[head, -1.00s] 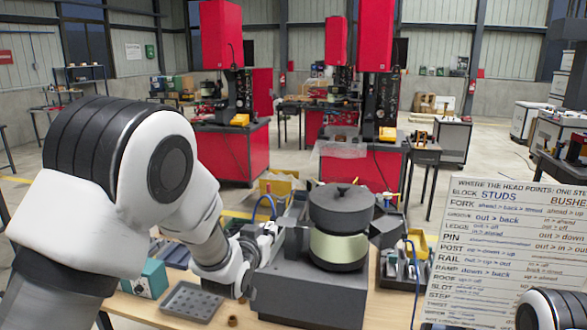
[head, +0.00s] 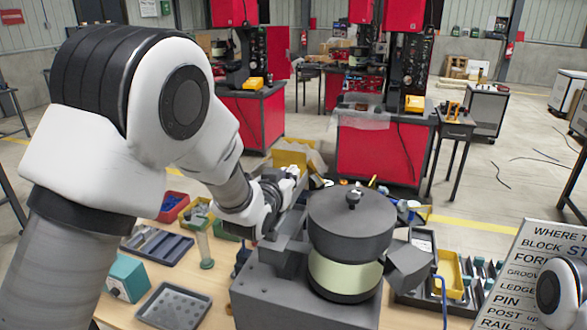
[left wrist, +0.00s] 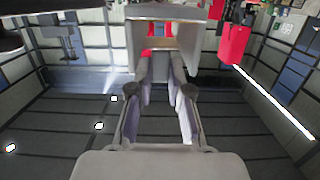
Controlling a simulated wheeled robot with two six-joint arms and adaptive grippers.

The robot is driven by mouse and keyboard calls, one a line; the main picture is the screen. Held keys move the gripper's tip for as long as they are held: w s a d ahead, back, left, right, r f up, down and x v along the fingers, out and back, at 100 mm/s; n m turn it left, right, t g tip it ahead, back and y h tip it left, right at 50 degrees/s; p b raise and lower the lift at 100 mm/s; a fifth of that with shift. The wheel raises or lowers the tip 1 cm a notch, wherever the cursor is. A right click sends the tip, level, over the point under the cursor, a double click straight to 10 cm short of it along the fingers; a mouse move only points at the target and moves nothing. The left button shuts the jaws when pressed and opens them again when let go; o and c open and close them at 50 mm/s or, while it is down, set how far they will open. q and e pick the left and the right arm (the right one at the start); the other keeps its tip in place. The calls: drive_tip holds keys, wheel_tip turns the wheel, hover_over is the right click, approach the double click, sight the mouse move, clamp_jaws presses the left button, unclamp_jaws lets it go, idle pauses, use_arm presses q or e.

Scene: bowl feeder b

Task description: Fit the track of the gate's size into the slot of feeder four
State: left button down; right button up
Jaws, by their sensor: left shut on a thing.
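My left gripper (head: 292,182) is just behind and left of the dark feeder bowl (head: 348,222) in the head view. In the left wrist view, its fingers (left wrist: 166,75) are shut on a grey channel-shaped track piece (left wrist: 172,32), held across the fingertips. In the head view the piece is too small and covered to make out clearly. The feeder has a pale band under its dark lidded bowl and stands on a grey block base (head: 300,296). A grey chute-like part (head: 408,268) sticks out at the bowl's right. I cannot make out the slot or the feeder's number. My right gripper is not in view.
On the wooden table (head: 215,290), a dotted grey tray (head: 174,308), a teal box (head: 128,278) and a compartment tray (head: 158,244) lie to the left. A lettered sign (head: 545,275) stands at the right edge.

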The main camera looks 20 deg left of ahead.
use_arm(q)
drive_tip(key=shift+s+r, duration=0.35)
drive_tip(key=shift+s, duration=0.25)
drive_tip(key=shift+s+f+b, duration=0.1)
drive_tip(key=shift+f+b, duration=0.15)
drive_tip(key=shift+b, duration=0.05)
drive_tip(key=f+b, duration=0.2)
drive_tip(key=f, duration=0.1)
drive_tip(key=f+b, duration=0.1)
drive_tip(key=b, duration=0.1)
drive_tip(key=shift+s+f, duration=0.25)
drive_tip(key=shift+f, duration=0.05)
drive_tip(key=shift+w+f+b, duration=0.15)
drive_tip(key=shift+f+b, duration=0.3)
drive_tip(key=shift+f, duration=0.15)
drive_tip(key=shift+r, duration=0.1)
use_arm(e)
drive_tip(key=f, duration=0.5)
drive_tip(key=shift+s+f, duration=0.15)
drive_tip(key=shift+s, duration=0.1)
use_arm(q)
drive_tip(key=shift+b, duration=0.35)
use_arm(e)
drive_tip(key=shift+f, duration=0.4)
use_arm(q)
drive_tip(key=shift+f+b, duration=1.4)
drive_tip(key=shift+f, duration=0.15)
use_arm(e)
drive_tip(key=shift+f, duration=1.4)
